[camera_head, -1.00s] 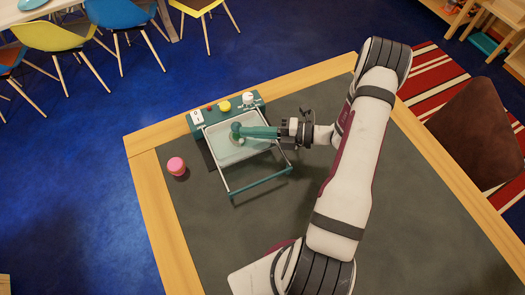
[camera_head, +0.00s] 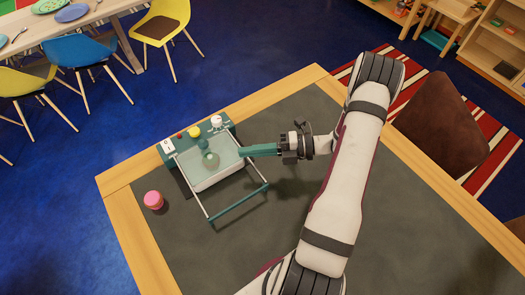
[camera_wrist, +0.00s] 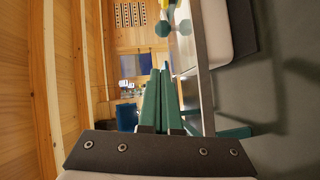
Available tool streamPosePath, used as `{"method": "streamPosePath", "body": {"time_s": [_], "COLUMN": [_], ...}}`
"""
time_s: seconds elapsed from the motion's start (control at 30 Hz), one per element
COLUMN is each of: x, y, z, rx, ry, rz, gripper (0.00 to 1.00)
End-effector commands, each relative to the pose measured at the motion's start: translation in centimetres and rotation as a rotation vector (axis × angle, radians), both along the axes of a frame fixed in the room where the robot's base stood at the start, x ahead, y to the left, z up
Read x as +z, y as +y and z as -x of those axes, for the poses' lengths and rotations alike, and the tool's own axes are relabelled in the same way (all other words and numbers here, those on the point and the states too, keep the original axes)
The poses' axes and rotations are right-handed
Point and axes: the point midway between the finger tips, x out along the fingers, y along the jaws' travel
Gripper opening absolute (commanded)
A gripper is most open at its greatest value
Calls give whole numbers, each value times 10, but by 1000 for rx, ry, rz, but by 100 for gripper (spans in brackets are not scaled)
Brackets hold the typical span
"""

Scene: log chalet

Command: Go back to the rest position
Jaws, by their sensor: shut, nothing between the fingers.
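My gripper (camera_head: 243,151) has long teal fingers, shut and empty. In the head view, they point left, with their tips by the right side of a white tray (camera_head: 232,176) on a teal-framed device (camera_head: 172,159). The wrist view shows the finger tips (camera_wrist: 161,70) close together in the middle. A round greenish piece (camera_head: 211,160) sits in the tray, left of the fingertips and apart from them. I cannot tell how high the fingers are above the device.
The device stands on a grey, wood-edged table (camera_head: 205,108), with a teal front bar (camera_head: 240,203) and a yellow knob (camera_head: 194,132). A pink cup-like piece (camera_head: 153,200) stands to its left. The table's front is clear.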

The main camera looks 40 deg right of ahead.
Motion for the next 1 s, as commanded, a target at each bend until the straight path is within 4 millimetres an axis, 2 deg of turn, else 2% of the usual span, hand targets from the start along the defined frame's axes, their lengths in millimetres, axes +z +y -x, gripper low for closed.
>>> {"method": "streamPosePath", "body": {"time_s": [0.1,0.23,0.37,0.47,0.57,0.63,0.7,0.8,0.9,1.0], "x": [3,5,6,19,57,87,111,133,142,144], "y": [-22,-33,-36,-22,23,65,102,139,152,153], "z": [14,22,24,22,25,40,66,112,152,176], "rx": [-3,-1,2,82,357,643,952,1404,1808,2096], "ry": [-1,-1,-1,-49,-234,-453,-711,-1136,-1556,-1876], "rz": [2,1,2,77,310,511,688,877,971,989], "gripper": [0,0,0,0,0,0,0,0,0,0]}}
